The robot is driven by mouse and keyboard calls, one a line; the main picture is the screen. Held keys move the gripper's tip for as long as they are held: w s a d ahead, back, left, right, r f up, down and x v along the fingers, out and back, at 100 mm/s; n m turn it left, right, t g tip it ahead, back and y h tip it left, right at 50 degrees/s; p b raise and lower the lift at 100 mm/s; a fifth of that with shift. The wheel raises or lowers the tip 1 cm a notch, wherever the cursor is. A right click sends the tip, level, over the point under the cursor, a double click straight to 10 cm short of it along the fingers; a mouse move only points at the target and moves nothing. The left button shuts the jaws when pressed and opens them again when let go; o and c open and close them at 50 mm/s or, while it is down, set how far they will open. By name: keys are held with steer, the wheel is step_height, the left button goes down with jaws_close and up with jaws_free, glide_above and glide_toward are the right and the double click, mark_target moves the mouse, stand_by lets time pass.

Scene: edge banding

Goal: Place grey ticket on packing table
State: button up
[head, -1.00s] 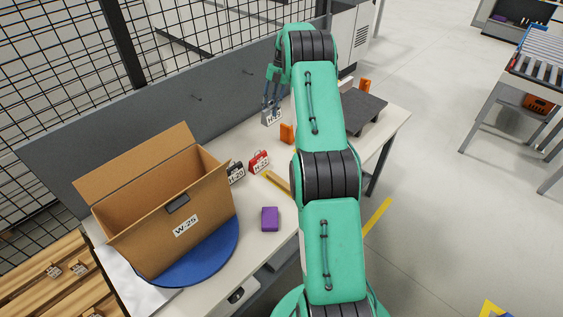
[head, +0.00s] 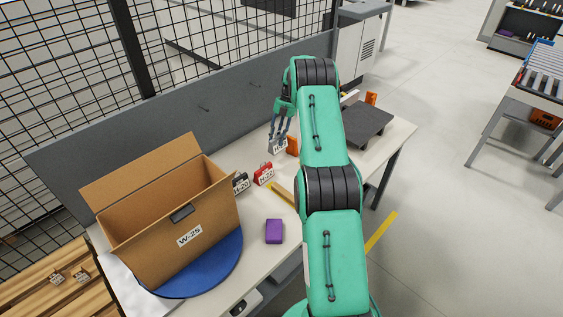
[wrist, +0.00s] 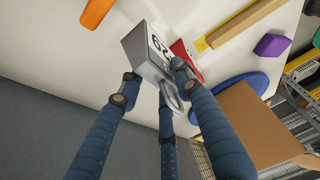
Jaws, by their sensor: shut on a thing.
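The grey ticket (head: 277,147), a small tag with a white label and a handle, is held in my gripper (head: 279,137) over the back part of the packing table (head: 335,166). In the wrist view, the blue fingers of my gripper (wrist: 154,80) are closed around the grey ticket (wrist: 146,58). The label is partly hidden. The ticket is close to the table top, but I cannot tell if it touches. A red ticket (head: 263,174) and a black ticket (head: 240,184) stand on the table, left of and nearer than the grey one.
An open cardboard box (head: 151,244) marked W-25 stands on a blue disc (head: 226,266) at the left. A purple block (head: 273,231), a yellow bar (head: 284,195), orange pieces (head: 292,145) and a dark plate (head: 366,124) also lie there. A grey panel (head: 80,172) closes the back.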

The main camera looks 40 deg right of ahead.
mark_target(277, 146)
steer(key=shift+f, duration=2.65)
steer(key=shift+f, duration=1.85)
steer(key=shift+f, duration=0.1)
steer(key=o, duration=0.8)
steer(key=shift+o, duration=0.2)
steer(key=v, duration=1.2)
